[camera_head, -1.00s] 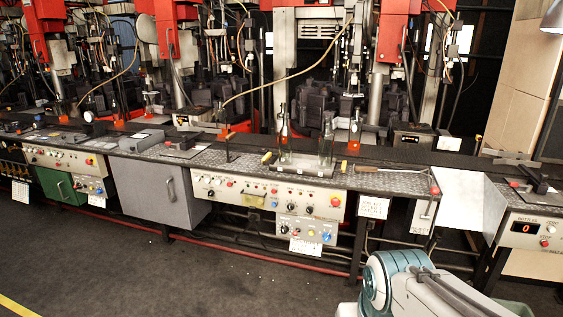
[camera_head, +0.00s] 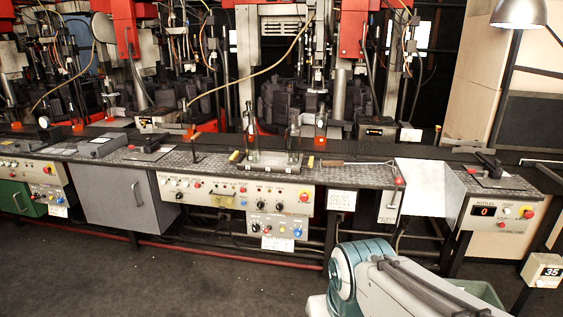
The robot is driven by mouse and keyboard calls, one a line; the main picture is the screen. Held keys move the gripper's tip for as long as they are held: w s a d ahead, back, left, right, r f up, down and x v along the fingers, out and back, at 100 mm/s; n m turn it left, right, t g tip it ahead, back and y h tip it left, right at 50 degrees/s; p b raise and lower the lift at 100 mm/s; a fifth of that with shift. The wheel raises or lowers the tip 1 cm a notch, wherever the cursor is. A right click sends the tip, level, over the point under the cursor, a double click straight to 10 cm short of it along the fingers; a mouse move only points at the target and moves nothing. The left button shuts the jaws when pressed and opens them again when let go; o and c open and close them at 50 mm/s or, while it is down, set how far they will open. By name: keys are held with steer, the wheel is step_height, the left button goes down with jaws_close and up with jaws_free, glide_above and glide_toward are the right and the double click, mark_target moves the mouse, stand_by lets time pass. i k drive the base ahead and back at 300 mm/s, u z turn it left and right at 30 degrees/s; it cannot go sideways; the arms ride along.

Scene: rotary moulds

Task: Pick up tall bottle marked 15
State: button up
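Two clear glass bottles stand upright on a light tray (camera_head: 270,167) on the long workbench. The left bottle (camera_head: 252,137) and the right bottle (camera_head: 294,143) are both tall with narrow necks. No number can be read on either bottle. Two more bottles with orange glowing bases stand behind the bench, one behind the tray (camera_head: 320,127) and one far left (camera_head: 77,117). Part of my arm shows at the lower right, well in front of the bench. My gripper is not in view.
The bench (camera_head: 215,165) has panels of knobs and buttons (camera_head: 240,192) below its edge. A wooden-handled tool (camera_head: 335,163) lies right of the tray. A counter box (camera_head: 498,213) reads 0, and a sign (camera_head: 544,271) reads 35. The floor (camera_head: 130,275) at left front is clear.

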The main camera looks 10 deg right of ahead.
mark_target(252, 141)
steer(key=u, duration=0.25)
steer(key=i, duration=2.8)
steer(key=z, duration=0.8)
